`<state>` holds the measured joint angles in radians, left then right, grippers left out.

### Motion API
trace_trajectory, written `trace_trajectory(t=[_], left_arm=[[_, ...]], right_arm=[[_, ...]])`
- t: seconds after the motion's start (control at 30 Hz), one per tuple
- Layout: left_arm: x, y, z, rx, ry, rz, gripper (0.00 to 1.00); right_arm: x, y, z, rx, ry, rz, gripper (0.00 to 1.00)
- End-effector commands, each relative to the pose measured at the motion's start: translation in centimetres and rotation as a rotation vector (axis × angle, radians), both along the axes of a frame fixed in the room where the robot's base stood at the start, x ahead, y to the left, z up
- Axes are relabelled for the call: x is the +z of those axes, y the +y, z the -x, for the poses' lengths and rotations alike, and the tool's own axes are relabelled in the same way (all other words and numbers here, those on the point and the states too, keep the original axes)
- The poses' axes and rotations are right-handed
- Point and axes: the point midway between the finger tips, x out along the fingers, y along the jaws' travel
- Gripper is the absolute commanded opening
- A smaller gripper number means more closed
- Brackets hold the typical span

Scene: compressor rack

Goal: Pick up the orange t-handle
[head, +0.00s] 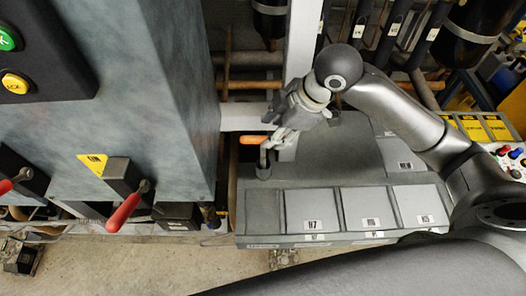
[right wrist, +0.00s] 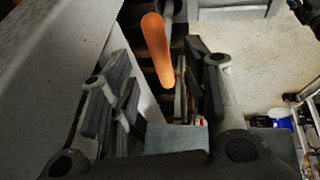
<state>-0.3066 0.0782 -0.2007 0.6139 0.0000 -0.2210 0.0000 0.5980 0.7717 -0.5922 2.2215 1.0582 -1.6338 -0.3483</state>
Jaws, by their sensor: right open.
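The orange t-handle (head: 252,139) shows in the head view at the left end of the grey rack, above a short dark post (head: 264,168). Its right part is hidden by my right gripper (head: 275,142), which is right beside it. In the right wrist view the orange handle (right wrist: 157,50) points toward the camera, between and beyond the two spread fingers of my right gripper (right wrist: 160,95). The fingers are open and nothing is held. I cannot tell whether a finger touches the handle. My left gripper is not in view.
A large grey cabinet (head: 165,80) with red-handled levers (head: 125,210) stands on the left. The grey rack (head: 262,215) with labelled panels such as H7 (head: 308,209) lies below my right arm. Pipes (head: 250,85) run behind. Open floor (head: 180,270) shows at the bottom left.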

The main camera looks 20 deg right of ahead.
Motion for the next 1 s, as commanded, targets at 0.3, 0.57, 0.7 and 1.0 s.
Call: trace_trajectory(t=[0.3, 0.57, 0.7, 1.0], left_arm=[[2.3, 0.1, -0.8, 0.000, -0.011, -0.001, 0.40], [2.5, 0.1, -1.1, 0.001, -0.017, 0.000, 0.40], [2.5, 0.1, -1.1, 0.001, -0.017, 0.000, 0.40], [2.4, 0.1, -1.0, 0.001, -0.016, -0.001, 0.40]], right_arm=[[-3.2, 1.3, -0.8, -0.002, 0.006, -0.002, 0.45], [-5.0, 1.8, -1.4, -0.001, -0.002, -0.001, 0.45], [-5.0, 1.8, -1.4, -0.001, -0.002, -0.001, 0.45], [-5.0, 1.8, -1.4, -0.001, -0.002, -0.001, 0.06]])
